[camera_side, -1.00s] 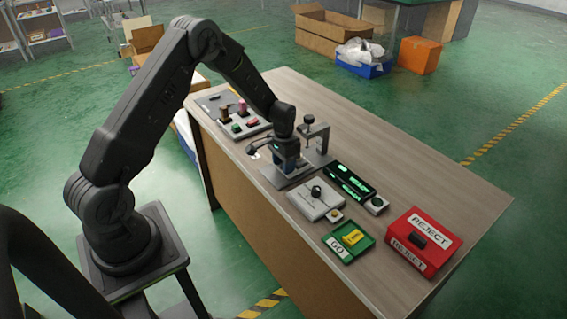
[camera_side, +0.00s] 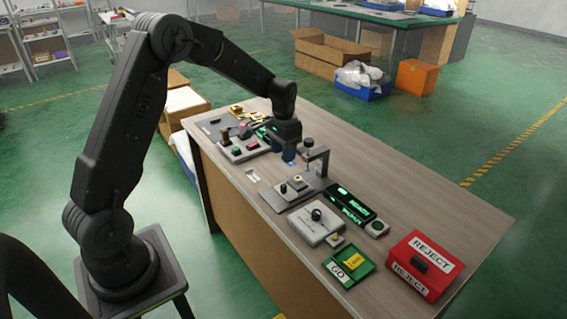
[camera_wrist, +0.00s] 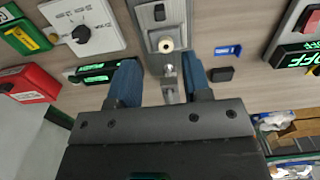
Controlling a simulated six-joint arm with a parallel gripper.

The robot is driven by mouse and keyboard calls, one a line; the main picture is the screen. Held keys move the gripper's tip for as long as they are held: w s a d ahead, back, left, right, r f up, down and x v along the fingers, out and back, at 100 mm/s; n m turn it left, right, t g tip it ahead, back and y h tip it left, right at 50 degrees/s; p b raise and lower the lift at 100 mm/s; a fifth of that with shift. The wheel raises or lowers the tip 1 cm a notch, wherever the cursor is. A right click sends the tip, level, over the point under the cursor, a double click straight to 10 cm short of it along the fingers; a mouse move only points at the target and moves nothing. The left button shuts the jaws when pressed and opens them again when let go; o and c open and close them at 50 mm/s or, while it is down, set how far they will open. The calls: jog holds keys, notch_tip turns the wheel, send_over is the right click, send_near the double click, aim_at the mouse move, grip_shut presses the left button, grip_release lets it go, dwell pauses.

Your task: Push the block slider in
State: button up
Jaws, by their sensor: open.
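The block slider is most likely the grey metal fixture (camera_side: 270,199) on the table, but I cannot be sure. It carries a small black knob (camera_side: 283,187) and a pale brass-coloured round piece (camera_side: 298,179). In the wrist view the fixture (camera_wrist: 146,35) is at top centre, with the round piece (camera_wrist: 166,45) just ahead of my fingers. A clamp with a screw (camera_side: 309,145) stands at its back edge. My gripper (camera_side: 288,158) is above the table behind the fixture. In the wrist view its blue fingers (camera_wrist: 160,80) are apart with nothing gripped; the clamp screw shows between them.
A button panel (camera_side: 240,150) is at the left. The table's right back area is bare.

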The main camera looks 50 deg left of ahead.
aim_at(285, 186)
jog(key=shift+r, duration=0.35)
jog(key=shift+c, duration=0.4)
jog(key=shift+s+d+f+m, duration=0.1)
jog(key=shift+d+f+m, duration=0.1)
jog(key=shift+f+m, duration=0.1)
jog(key=shift+c, duration=0.9)
jog(key=s+f+m+g+y, duration=0.1)
jog(key=m+y, duration=0.1)
jog(key=m, duration=0.1)
jog(key=s+d+f+m+g+y, duration=0.1)
jog(key=f+m+y, duration=0.1)
jog(key=m, duration=0.1)
jog(key=s+d+f+m+g+y, duration=0.1)
jog(key=f+m+y, duration=0.1)
jog(key=shift+m, duration=0.4)
jog(key=w+f+m+t+y, duration=0.1)
jog(key=f+m+y, duration=0.1)
jog(key=m, duration=0.1)
jog(key=w+f+m+t+y, duration=0.1)
jog(key=f+m+y, duration=0.1)
jog(key=y, duration=0.1)
jog(key=w+d+f+m+t+y, duration=0.1)
jog(key=f+m+y, duration=0.1)
jog(key=m, duration=0.1)
jog(key=shift+w+d+f+m+y, duration=0.1)
jog(key=shift+f+m+y, duration=0.2)
jog(key=shift+x, duration=1)
jog(key=shift+a+f, duration=0.25)
jog(key=shift+a, duration=0.2)
